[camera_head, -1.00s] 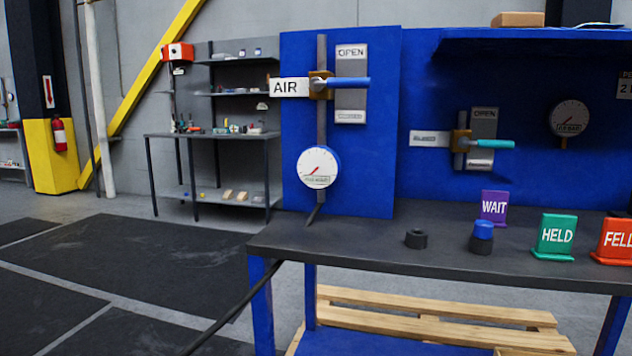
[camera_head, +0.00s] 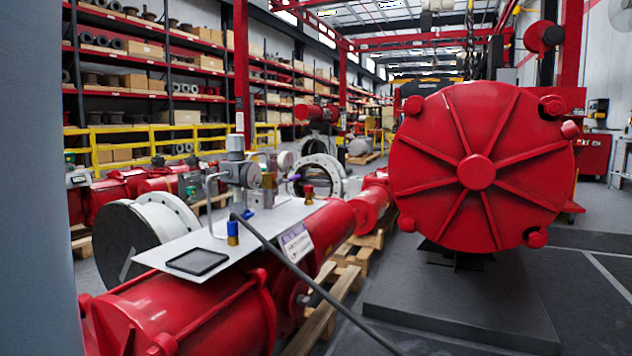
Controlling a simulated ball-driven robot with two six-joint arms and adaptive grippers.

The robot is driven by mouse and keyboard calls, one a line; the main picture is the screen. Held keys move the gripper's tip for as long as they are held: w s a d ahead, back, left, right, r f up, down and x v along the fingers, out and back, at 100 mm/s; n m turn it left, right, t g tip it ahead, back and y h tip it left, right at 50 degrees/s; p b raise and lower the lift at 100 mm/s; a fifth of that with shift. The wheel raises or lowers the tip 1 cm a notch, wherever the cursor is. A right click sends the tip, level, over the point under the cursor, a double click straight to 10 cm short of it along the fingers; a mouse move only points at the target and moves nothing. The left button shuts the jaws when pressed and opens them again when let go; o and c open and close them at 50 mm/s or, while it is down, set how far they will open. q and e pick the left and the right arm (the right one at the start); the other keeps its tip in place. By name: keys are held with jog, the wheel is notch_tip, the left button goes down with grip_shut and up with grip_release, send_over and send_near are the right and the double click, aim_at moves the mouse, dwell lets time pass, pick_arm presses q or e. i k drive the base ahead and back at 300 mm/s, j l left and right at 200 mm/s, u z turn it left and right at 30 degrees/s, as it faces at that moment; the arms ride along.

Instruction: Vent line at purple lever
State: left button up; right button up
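A small purple piece (camera_head: 293,178), perhaps the purple lever, shows beside the gauge and fittings above a long red actuator (camera_head: 180,310). It is too small to tell its position or whether it is open or closed. A grey plate (camera_head: 150,257) on the actuator carries a grey regulator unit (camera_head: 236,172), bent tubing, a blue and yellow fitting (camera_head: 232,233) and an empty-looking black tray (camera_head: 197,262). A black hose (camera_head: 310,282) runs from the fittings down to the lower right. Neither of my grippers is in view.
A big red ribbed disc (camera_head: 440,190) stands at right on a dark plinth (camera_head: 460,305). Wooden pallets (camera_head: 325,310) lie under the actuator. Yellow railings (camera_head: 130,145) and stocked shelves stand behind. Dark floor is free at the lower right.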

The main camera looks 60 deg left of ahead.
aim_at(279, 180)
jog(key=j+u, duration=0.1)
jog(key=u, duration=2.45)
jog(key=i+l+u, duration=0.7)
jog(key=l+u, duration=0.2)
